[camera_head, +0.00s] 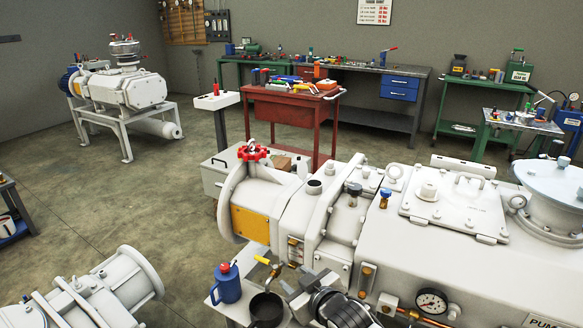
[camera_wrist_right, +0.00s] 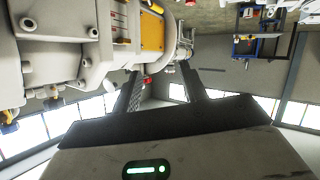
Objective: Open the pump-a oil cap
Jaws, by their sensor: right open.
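The large pale pump (camera_head: 375,238) fills the lower right of the head view, and its label is cut off after "PUM". A dark cap (camera_head: 354,190) and a blue cap (camera_head: 385,195) stand on its top; I cannot tell which one is the oil cap. My right gripper (camera_head: 296,279) is low in front of the pump's side, below and apart from both caps. In the right wrist view its two dark fingers (camera_wrist_right: 163,82) are spread with nothing held, and the pump body (camera_wrist_right: 60,45) is at the upper left. My left gripper is not in view.
A red handwheel (camera_head: 253,152) sits on the pump's left end. A blue oil can (camera_head: 227,284) and a dark pot (camera_head: 266,308) stand close left of my right gripper. A pressure gauge (camera_head: 431,301) juts from the pump's front. A red workbench (camera_head: 292,112) stands behind.

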